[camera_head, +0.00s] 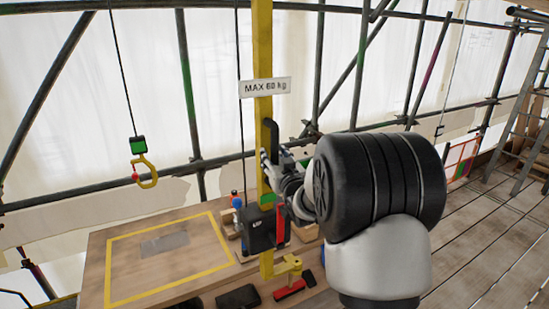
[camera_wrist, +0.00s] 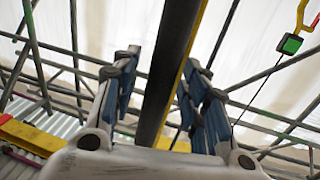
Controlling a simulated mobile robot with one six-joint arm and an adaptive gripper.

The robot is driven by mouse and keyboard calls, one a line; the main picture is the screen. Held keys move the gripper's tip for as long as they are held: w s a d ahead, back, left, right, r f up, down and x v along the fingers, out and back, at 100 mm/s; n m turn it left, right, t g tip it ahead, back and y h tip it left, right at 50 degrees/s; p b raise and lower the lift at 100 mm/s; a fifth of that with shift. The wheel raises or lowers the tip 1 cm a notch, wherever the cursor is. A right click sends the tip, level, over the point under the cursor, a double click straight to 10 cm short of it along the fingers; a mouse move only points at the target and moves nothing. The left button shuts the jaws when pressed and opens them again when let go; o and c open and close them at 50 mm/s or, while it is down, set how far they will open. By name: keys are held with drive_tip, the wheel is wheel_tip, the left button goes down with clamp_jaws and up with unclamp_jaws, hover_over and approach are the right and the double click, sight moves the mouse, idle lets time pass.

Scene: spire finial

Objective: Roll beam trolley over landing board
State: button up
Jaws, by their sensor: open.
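The landing board (camera_head: 205,222) is a wooden platform with a yellow outline painted on it, at the lower left of the head view. A yellow hook (camera_head: 145,172) under a green block hangs on a cable above it; they also show at the top right of the wrist view (camera_wrist: 291,44). I cannot make out the beam trolley. My gripper (camera_wrist: 160,66) is open, its blue-padded fingers either side of a dark bar with a yellow edge. In the head view, my gripper (camera_head: 270,160) is at the yellow post (camera_head: 263,50), partly hidden. Contact cannot be told.
A "MAX 60 kg" sign (camera_head: 265,87) is on the post. A black control box (camera_head: 258,230) with a red part sits low beside it. Scaffold tubes and pale sheeting stand behind. A ladder (camera_head: 525,125) leans at right over open plank floor (camera_head: 490,235).

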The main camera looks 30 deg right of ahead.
drive_tip(key=shift+c, duration=0.5)
clamp_jaws()
